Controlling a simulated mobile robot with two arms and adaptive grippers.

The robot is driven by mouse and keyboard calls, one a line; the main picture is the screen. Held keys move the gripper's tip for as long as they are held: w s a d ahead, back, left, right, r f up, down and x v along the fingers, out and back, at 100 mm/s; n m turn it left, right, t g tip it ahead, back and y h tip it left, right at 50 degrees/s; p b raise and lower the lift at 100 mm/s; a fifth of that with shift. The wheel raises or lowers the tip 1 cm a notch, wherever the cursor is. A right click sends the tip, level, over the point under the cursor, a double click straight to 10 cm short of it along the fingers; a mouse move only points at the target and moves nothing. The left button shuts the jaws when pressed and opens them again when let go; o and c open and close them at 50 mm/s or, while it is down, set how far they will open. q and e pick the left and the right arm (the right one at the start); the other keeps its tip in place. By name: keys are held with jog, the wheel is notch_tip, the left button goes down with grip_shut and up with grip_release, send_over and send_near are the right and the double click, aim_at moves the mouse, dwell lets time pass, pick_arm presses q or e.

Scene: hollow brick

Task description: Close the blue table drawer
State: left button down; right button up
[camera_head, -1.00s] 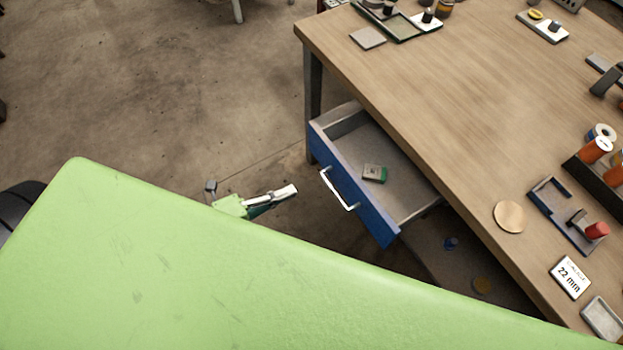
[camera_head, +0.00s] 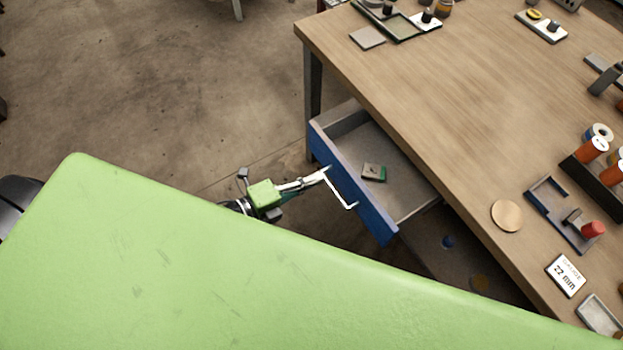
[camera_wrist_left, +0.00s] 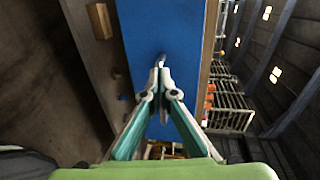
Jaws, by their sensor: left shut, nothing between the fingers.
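The blue drawer (camera_head: 372,210) is pulled out from under the wooden table, with its grey inside showing. A small green and grey box (camera_head: 374,172) lies in it. The drawer's white bar handle (camera_head: 340,190) is on its front. My left gripper (camera_head: 322,174) is shut and empty, its tips at the upper end of the handle; whether they touch it I cannot tell. In the left wrist view the shut fingertips (camera_wrist_left: 161,62) point at the blue drawer front (camera_wrist_left: 165,30). My right gripper is not in view.
The wooden table (camera_head: 440,110) bears a round disc (camera_head: 507,216), a "22 mm" card (camera_head: 566,275), trays and spools near its right side. Its edge overhangs the drawer. My green body covers the lower left. The floor (camera_head: 150,90) left of the drawer is clear.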

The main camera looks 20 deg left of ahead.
pick_arm(q)
jog(key=b, duration=0.2)
send_over(372, 157)
jog(key=shift+s+a, duration=0.3)
jog(key=shift+s, duration=0.1)
jog(key=shift+w+d, duration=0.3)
jog(key=shift+w, duration=0.1)
jog(key=shift+r, duration=0.15)
jog(key=shift+w+r, duration=0.1)
